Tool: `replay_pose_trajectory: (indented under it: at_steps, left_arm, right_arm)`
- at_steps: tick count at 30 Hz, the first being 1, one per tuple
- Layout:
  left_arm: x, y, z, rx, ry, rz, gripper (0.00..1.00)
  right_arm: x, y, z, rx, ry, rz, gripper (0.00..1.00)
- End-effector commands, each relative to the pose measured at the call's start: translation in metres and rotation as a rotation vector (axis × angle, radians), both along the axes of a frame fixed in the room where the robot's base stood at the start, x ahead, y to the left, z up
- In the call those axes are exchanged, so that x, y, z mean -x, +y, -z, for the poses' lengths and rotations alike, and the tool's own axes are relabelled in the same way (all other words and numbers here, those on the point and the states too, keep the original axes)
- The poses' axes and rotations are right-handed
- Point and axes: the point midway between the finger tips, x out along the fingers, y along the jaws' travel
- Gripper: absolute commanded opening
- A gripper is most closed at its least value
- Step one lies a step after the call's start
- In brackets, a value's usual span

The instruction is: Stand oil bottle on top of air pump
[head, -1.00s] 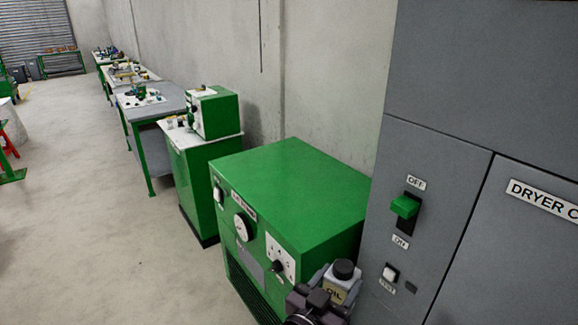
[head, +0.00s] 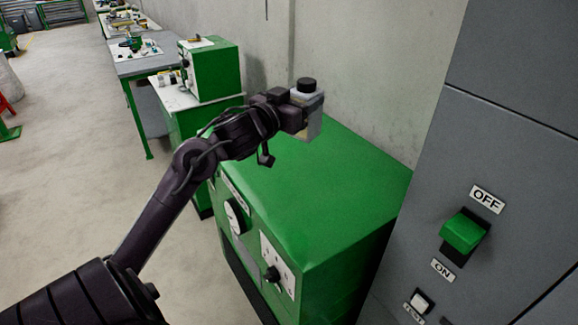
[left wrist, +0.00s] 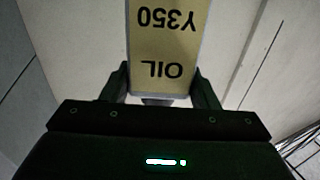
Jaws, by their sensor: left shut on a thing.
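The oil bottle (head: 314,122), pale with a black cap on top, is held roughly upright. My left gripper (head: 297,110) is shut on it from the left. In the left wrist view the bottle (left wrist: 163,42) shows upside down, with "OIL" and "Y350" on its yellow label, between the fingers of my left gripper (left wrist: 165,88). The air pump (head: 325,195) is the large green cabinet with a gauge and switch panel on its front. The bottle appears over the back part of its flat top; I cannot tell the gap below it. My right gripper is out of view.
A grey dryer cabinet (head: 535,130) with a green OFF/ON lever (head: 462,232) stands close on the right. The wall is behind the pump. A smaller green machine (head: 210,70) stands beyond it on a stand. The pump's top is otherwise clear.

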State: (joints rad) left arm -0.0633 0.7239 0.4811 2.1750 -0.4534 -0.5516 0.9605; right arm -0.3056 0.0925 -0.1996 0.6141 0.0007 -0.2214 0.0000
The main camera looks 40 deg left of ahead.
Motion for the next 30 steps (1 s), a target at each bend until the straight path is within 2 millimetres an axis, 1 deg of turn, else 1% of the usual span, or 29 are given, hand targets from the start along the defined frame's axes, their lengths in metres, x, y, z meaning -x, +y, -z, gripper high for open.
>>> replay_pose_trajectory:
  at_steps: [1,3,5,7,11,13,18,21,24,30]
  left_arm:
    - [0.003,0.01,-0.007,-0.002,-0.005,-0.017,0.2]
    - [0.006,0.019,-0.011,-0.001,-0.003,-0.031,0.2]
    - [0.008,0.023,-0.01,0.001,0.0,-0.037,0.2]
    - [0.008,0.024,-0.002,0.003,0.003,-0.039,0.2]
    - [0.008,0.024,0.03,0.007,0.007,-0.038,0.2]
    - [0.008,0.024,0.049,0.007,0.007,-0.039,0.2]
    - [0.008,0.025,0.093,0.007,0.005,-0.04,0.2]
    - [0.008,0.025,0.115,0.005,0.004,-0.04,0.2]
    - [0.008,0.025,0.131,0.002,0.002,-0.041,0.2]
    - [0.007,0.025,0.145,0.001,0.0,-0.039,0.2]
  right_arm:
    - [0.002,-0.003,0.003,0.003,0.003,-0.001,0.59]
    - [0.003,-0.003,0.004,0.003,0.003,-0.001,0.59]
    - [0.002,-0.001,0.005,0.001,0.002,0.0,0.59]
    - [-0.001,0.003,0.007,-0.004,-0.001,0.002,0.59]
    - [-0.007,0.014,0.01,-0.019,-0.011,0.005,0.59]
    - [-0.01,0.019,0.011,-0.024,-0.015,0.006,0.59]
    - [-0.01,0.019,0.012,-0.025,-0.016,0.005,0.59]
    - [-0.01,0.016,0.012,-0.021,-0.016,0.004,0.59]
    - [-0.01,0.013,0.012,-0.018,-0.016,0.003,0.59]
    - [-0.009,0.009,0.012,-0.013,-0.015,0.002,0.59]
